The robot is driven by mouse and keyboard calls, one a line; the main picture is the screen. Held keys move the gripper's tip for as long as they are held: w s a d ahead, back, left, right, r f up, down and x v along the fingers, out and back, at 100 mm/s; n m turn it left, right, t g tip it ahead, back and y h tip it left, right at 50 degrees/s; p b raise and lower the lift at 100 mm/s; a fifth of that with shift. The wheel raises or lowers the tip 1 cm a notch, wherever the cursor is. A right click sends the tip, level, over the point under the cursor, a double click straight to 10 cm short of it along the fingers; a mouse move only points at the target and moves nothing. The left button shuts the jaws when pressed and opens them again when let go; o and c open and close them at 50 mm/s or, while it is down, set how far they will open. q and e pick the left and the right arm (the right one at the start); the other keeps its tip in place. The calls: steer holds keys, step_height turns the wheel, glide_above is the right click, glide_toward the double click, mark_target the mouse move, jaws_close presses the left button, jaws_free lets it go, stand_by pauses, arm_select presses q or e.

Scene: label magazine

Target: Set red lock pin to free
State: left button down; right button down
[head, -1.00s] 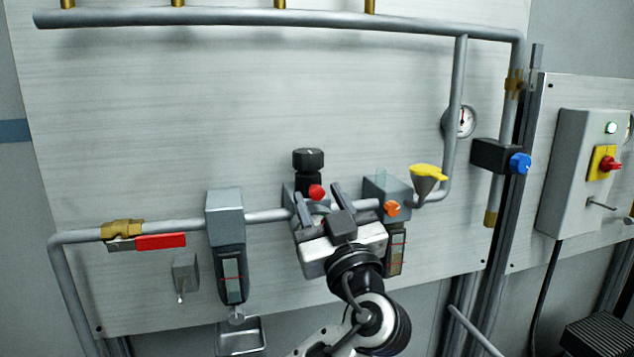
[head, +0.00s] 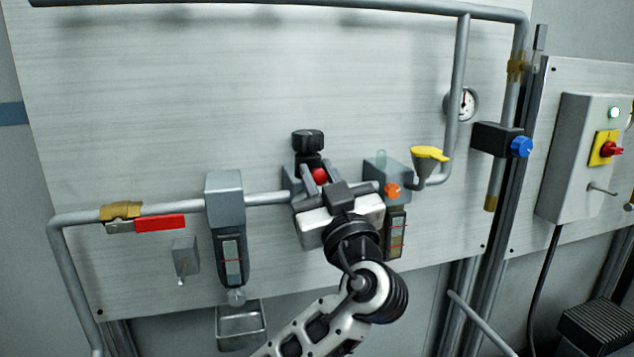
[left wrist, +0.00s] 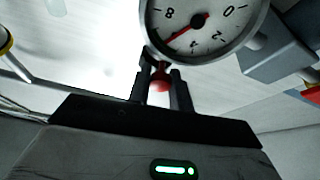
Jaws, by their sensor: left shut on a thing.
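The red lock pin (head: 320,176) has a round red knob and sits on the front of the regulator with a black knob (head: 307,140), in the middle of the panel. My left gripper (head: 319,177) has its fingers on either side of the red knob and is shut on it. In the left wrist view the red lock pin (left wrist: 160,85) shows between the two dark fingertips (left wrist: 162,80) of this gripper. The pin's shaft and the lower regulator body are largely hidden by the gripper. My right gripper is not in view.
A round gauge (left wrist: 205,22) is close above the fingers in the left wrist view. To the right are an orange knob (head: 392,191) and a yellow-rimmed funnel (head: 428,156). To the left are a grey filter unit (head: 225,190) and a red lever (head: 160,223). The upper panel is clear.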

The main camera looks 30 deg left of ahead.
arm_select(q)
steer(key=shift+s+d+f, duration=0.2)
steer(key=shift+d, duration=0.05)
steer(key=shift+r, duration=0.1)
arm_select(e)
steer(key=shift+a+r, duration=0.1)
arm_select(q)
steer(key=c, duration=1.6)
jaws_free()
steer(key=o, duration=0.3)
steer(key=shift+s+d+r, duration=0.1)
steer(key=shift+o, duration=0.2)
steer(key=shift+s+d, duration=0.1)
steer(key=shift+d, duration=0.05)
steer(key=b+v, duration=0.4)
steer(key=v, duration=1.1)
steer(key=shift+d+f+b, duration=0.15)
steer(key=shift+f+b, duration=0.15)
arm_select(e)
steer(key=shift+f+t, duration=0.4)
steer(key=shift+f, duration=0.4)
